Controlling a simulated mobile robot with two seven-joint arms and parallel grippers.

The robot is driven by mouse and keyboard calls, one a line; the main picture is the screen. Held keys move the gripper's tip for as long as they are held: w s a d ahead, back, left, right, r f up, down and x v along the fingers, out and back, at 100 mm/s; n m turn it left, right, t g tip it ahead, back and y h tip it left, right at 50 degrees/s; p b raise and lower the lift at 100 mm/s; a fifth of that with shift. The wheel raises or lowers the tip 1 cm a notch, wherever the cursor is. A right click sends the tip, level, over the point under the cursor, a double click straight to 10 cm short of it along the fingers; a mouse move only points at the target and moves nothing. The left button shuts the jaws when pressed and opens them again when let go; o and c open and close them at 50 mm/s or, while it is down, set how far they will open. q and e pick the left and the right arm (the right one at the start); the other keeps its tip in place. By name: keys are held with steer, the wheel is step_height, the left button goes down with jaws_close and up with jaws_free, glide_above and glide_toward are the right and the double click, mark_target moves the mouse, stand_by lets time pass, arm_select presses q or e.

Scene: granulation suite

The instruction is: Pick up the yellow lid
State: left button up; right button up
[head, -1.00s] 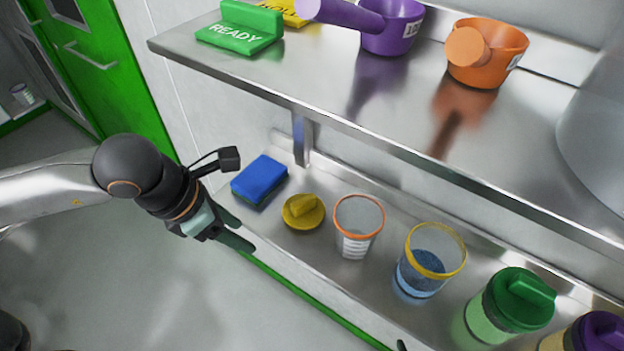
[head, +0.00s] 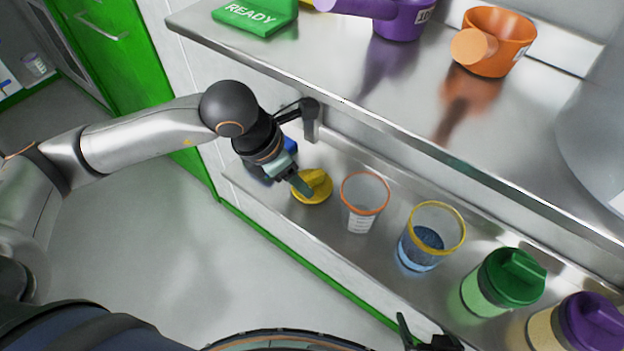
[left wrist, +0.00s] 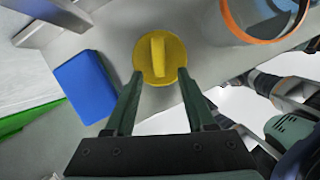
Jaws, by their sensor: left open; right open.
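The yellow lid (head: 314,190) is a round disc with a raised bar handle. It lies on the lower steel shelf, left of the orange-rimmed cup. My left gripper (head: 302,188) is just over it, at its near left side. In the left wrist view the yellow lid (left wrist: 160,58) lies ahead, with the open fingertips of my left gripper (left wrist: 163,78) on either side of its near part; nothing is held. Whether the fingers touch it I cannot tell. My right gripper (head: 425,338) shows only partly at the bottom edge, open.
An orange-rimmed clear cup (head: 362,203) stands right beside the lid. Farther right are a yellow-rimmed cup (head: 432,238), a green-lidded jar (head: 503,282) and a purple-lidded jar (head: 577,325). A blue block (left wrist: 85,86) lies left of the lid. The upper shelf (head: 345,92) overhangs behind.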

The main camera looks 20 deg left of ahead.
mark_target(312, 182)
arm_select(q)
steer(key=shift+w+d, duration=0.85)
steer(key=shift+f+p, duration=0.35)
steer(key=shift+f, duration=0.2)
jaws_close()
